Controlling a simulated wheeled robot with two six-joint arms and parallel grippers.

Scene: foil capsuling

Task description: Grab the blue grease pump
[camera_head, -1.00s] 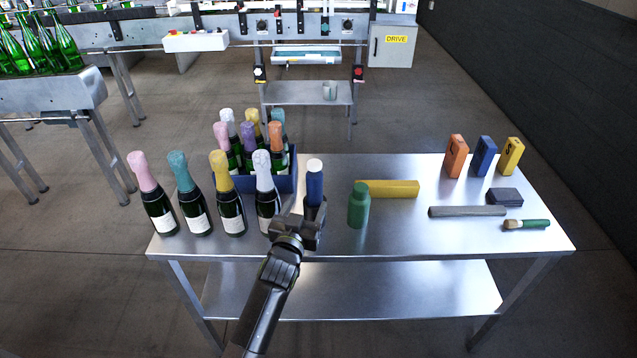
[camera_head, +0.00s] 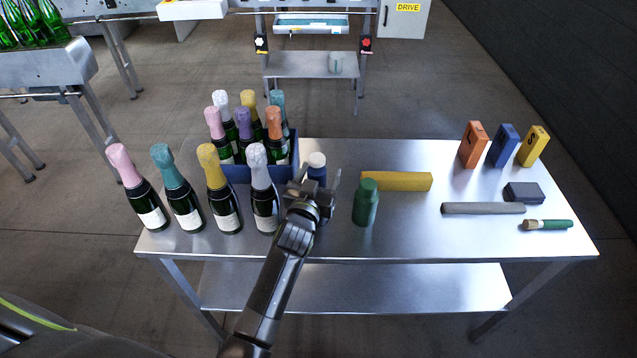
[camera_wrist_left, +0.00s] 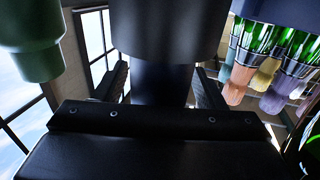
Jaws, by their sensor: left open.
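The blue grease pump (camera_head: 317,174) with a white top stands upright on the metal table, right of the silver-topped bottle. My left gripper (camera_head: 320,182) is open at the pump, with one finger on either side of it and hiding its lower part. In the left wrist view, which is upside down, the pump (camera_wrist_left: 165,30) is a big dark cylinder centred between the spread fingers of the gripper (camera_wrist_left: 160,90). I cannot tell whether the fingers touch it. My right gripper is not in view.
A green bottle (camera_head: 365,204) stands close right of the gripper, with a yellow block (camera_head: 397,181) behind it. Several foil-topped bottles and a blue crate (camera_head: 238,173) are on the left. Blocks, a grey bar (camera_head: 483,208) and a brush (camera_head: 548,225) lie at the right.

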